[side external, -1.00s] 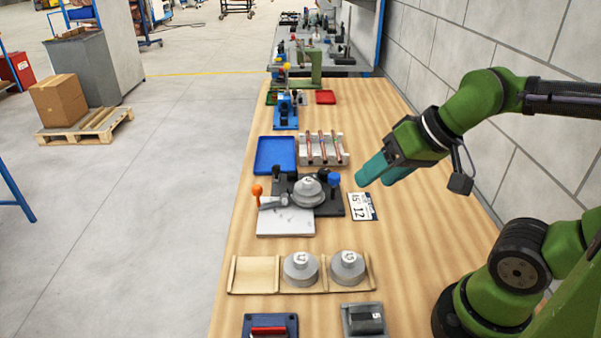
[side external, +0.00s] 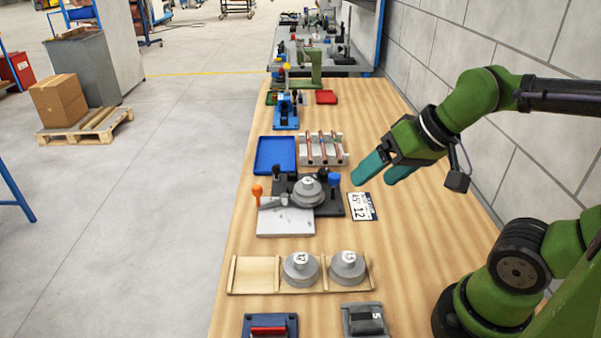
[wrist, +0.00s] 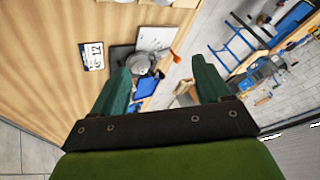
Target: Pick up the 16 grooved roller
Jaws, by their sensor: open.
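Three grey stepped rollers are in the side view, and I cannot read a clear 16 on any of them. One roller (side external: 308,191) sits on the dark bending fixture (side external: 331,208); it also shows in the wrist view (wrist: 139,63). Two more, a left roller (side external: 300,268) and a right roller (side external: 347,267), stand in a wooden tray (side external: 256,274) nearer the camera. Their top numbers are small and turned. My gripper (side external: 373,176) is open and empty, above the table to the right of the fixture. Its teal fingers also show in the wrist view (wrist: 162,66).
A card marked 45° 12 (side external: 362,206) lies right of the fixture. An orange-knobbed lever (side external: 257,191) sticks up at its left. A blue tray (side external: 275,155) and a rack of copper tubes (side external: 322,149) lie behind. Bare table lies right of the wooden tray.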

